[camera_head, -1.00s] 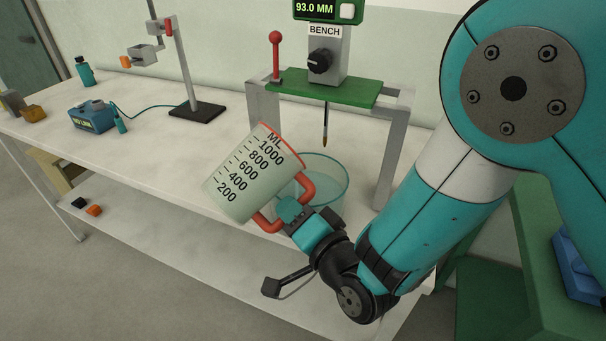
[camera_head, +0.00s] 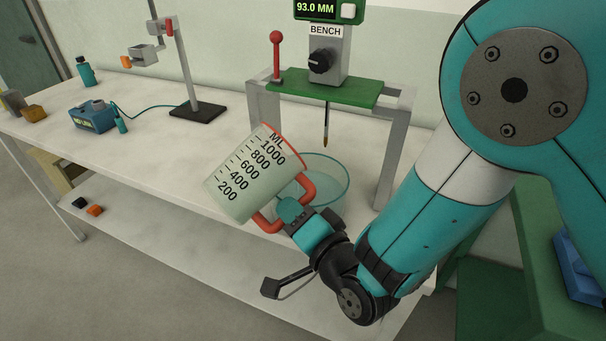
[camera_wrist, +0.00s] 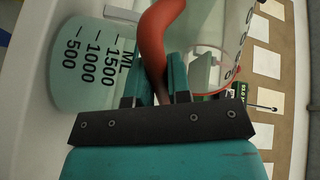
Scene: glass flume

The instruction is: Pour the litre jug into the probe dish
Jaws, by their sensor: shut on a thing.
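The litre jug (camera_head: 243,177) is a pale green graduated jug with a red rim and red handle. It is tilted, its rim toward the upper right, beside and partly above the glass probe dish (camera_head: 335,179). My gripper (camera_head: 291,211) is shut on the jug's red handle, in front of the dish. In the wrist view the red handle (camera_wrist: 155,40) runs between the two teal fingers (camera_wrist: 160,80). A probe (camera_head: 326,125) hangs down over the dish from the bench stand. The jug and my gripper hide part of the dish. I cannot see any stream of liquid.
The green-topped stand (camera_head: 325,90) straddles the dish, with a knob, a red lever (camera_head: 277,50) and a display reading 93.0 MM. A clamp stand (camera_head: 196,110), a blue box (camera_head: 92,116) and a teal bottle (camera_head: 85,71) stand to the left. The bench between is clear.

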